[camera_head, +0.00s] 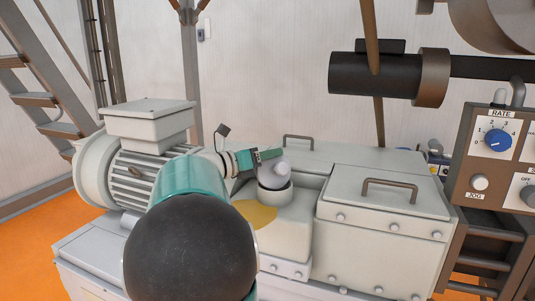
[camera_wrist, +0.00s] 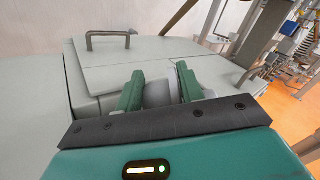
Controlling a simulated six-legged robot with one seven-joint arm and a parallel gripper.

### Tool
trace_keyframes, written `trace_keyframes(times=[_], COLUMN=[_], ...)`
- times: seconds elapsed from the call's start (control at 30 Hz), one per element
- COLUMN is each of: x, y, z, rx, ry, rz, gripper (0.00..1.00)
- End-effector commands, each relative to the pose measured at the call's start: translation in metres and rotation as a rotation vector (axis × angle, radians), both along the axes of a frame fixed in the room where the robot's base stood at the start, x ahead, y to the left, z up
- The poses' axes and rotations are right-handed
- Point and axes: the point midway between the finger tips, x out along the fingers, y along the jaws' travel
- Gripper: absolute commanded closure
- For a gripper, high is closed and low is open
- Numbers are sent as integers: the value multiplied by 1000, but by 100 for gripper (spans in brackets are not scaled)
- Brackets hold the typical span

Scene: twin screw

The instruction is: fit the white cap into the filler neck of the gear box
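The white cap (camera_head: 273,175) is at the end of my gripper (camera_head: 262,158) in the head view. It looks tilted and sits at the mouth of the filler neck (camera_head: 275,194), overlapping its rim. I cannot tell whether it touches the neck or how deep it is. In the wrist view, my gripper's green fingers (camera_wrist: 158,88) stand on both sides of the cap (camera_wrist: 158,94) and appear closed on it. The neck rises from the pale grey gear box (camera_head: 335,240). My arm hides part of the gear box.
A motor (camera_head: 150,165) with a ribbed body stands to the left. A lid with a handle (camera_head: 390,187) lies right of the neck. A yellow patch (camera_head: 258,213) marks the box by the neck. A control panel (camera_head: 495,160) stands at the right, with a dark cylinder (camera_head: 375,73) above.

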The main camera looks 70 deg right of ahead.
Motion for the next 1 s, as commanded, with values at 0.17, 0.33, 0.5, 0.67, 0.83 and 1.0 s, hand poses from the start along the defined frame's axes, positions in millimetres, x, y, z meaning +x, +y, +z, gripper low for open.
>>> trace_keyframes(times=[0.17,0.33,0.5,0.67,0.83,1.0], x=[0,0,0,14,38,60], y=[0,0,0,15,42,70], z=[0,0,8,13,13,13], rx=[0,0,-3,0,0,-1], ry=[0,0,-2,-1,0,-1], rz=[0,0,0,5,6,4], gripper=[42,42,42,42,42,42])
